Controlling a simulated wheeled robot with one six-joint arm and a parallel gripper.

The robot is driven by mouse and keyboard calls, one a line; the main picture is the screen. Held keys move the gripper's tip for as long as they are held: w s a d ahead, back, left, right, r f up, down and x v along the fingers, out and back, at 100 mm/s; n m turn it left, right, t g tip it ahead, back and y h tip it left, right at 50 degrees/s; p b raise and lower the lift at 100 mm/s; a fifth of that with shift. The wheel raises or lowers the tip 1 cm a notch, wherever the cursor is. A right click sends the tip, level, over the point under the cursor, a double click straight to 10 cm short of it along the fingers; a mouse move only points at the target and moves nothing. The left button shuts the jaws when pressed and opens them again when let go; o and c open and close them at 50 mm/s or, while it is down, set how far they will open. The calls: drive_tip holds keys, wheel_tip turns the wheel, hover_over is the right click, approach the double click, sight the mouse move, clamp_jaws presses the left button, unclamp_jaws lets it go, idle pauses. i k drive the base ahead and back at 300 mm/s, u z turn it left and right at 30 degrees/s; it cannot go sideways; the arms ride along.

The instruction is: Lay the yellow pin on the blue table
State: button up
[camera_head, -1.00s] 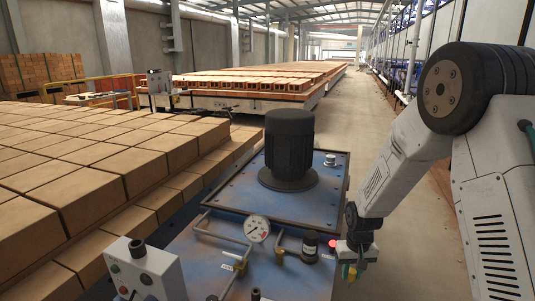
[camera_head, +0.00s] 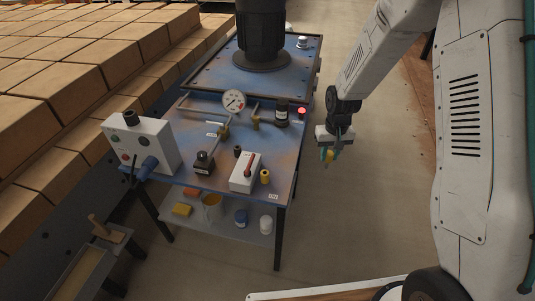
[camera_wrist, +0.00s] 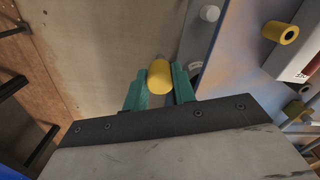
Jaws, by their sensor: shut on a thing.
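My gripper (camera_head: 329,153) hangs in the air just right of the blue table (camera_head: 283,157), above the floor. Its green fingers are shut on the yellow pin (camera_wrist: 159,77), which sits between the fingertips in the wrist view. In the head view only a small part of the pin (camera_head: 327,155) shows. The table's worn blue top is wide, with most items toward its front and back.
A black knob block (camera_head: 204,163), grey control box (camera_head: 141,145), gauge (camera_head: 234,101) and pipes also occupy the top. Bare patches lie between them.

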sight(272, 148)
drive_tip(key=z, duration=1.3)
drive_tip(key=i, duration=1)
drive_tip(key=u, duration=2.25)
drive_tip(key=i, duration=0.3)
drive_tip(key=z, duration=0.1)
